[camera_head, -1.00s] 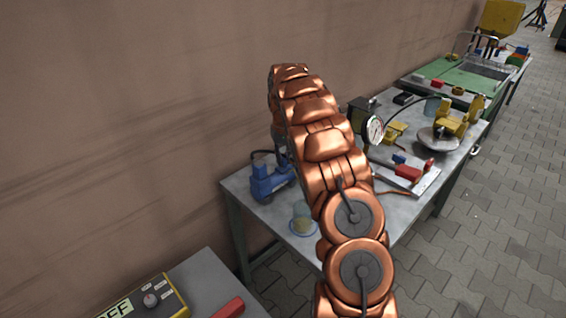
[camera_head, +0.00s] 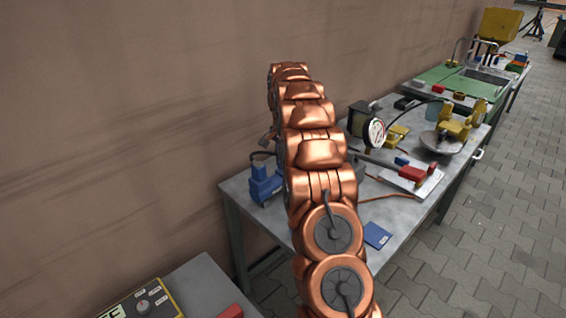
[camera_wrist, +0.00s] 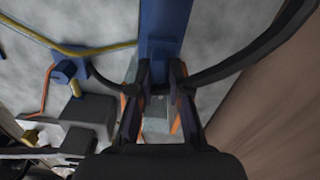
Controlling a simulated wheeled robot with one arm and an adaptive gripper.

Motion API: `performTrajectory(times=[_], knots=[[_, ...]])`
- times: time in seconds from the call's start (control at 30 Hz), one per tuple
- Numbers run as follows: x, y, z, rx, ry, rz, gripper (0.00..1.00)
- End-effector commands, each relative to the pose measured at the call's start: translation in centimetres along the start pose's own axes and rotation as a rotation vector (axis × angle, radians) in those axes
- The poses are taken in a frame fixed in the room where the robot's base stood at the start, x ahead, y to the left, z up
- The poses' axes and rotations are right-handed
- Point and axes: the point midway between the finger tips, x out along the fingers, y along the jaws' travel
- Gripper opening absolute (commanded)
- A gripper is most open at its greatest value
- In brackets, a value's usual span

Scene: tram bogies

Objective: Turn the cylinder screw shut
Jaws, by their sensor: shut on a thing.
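In the wrist view, my gripper (camera_wrist: 161,75) is shut with its fingertips at the lower end of a blue bar-like body (camera_wrist: 166,28). What the fingers close on is mostly hidden between them, and I cannot make out the cylinder screw's shape. A grey block (camera_wrist: 156,122) shows between the fingers, nearer the palm. In the head view, a blue device (camera_head: 265,183) stands at the table's left end by the wall, partly behind my arm. My gripper is hidden behind the arm there.
The grey table (camera_head: 405,210) also holds a dial gauge (camera_head: 376,133), a red block (camera_head: 412,174) on a white plate, yellow parts (camera_head: 455,127) and a blue card (camera_head: 377,235). A control box (camera_head: 147,303) lies at front left. The brown wall (camera_head: 120,120) rises close behind the table.

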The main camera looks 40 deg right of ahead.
Motion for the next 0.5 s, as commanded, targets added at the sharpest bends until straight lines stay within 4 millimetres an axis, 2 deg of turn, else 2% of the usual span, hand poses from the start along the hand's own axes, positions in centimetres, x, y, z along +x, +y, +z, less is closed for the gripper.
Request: performTrajectory(times=[0.2,0.5], knots=[[0.05,-0.05,0.01,0.121,0.001,-0.001,0.0],[-0.02,0.03,-0.01,0.2,0.0,0.0,0.0]])
